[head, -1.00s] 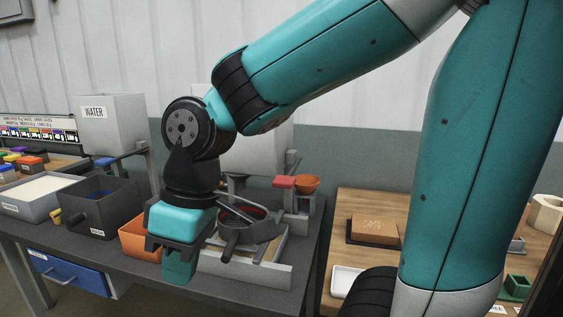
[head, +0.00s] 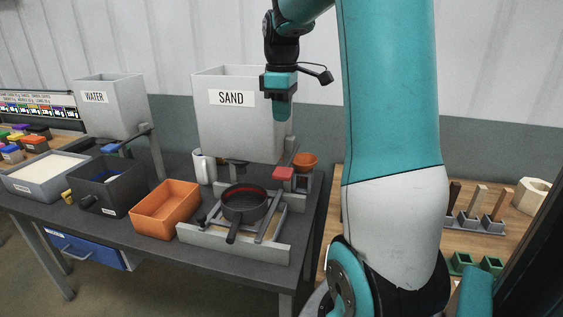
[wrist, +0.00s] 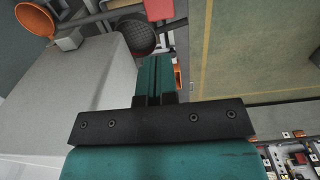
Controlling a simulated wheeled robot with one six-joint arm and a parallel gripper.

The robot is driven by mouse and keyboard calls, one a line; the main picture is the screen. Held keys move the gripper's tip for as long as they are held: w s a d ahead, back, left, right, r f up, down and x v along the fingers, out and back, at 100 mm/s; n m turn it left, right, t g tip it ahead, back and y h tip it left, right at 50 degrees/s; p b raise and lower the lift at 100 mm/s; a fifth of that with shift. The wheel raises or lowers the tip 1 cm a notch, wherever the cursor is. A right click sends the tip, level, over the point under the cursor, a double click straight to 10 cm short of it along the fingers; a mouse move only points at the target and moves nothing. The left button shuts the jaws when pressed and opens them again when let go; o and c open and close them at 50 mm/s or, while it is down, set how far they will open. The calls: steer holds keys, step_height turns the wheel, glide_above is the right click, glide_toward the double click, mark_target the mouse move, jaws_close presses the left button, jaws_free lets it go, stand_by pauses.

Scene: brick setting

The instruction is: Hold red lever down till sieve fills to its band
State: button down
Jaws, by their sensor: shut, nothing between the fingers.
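The red lever (head: 283,174) sticks out at the lower right of the grey SAND hopper (head: 231,124). It also shows at the top of the wrist view (wrist: 158,9). The dark round sieve (head: 245,205), with a red band inside, rests on a grey rail frame beneath the hopper. Its mesh shows in the wrist view (wrist: 137,36); I cannot make out any sand in it. My gripper (head: 281,114) points down in front of the hopper's upper right side, above the lever and apart from it. Its fingers are shut and empty.
An orange bin (head: 165,208) stands left of the sieve frame. A small orange funnel or cup (head: 305,160) sits right of the lever, and a white mug (head: 204,167) stands behind. The WATER hopper (head: 110,105) is at the left. Air around my gripper is clear on its right.

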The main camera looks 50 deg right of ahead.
mark_target(282, 171)
step_height(282, 171, down, 14)
steer(key=p, duration=0.3)
steer(key=shift+r, duration=0.2)
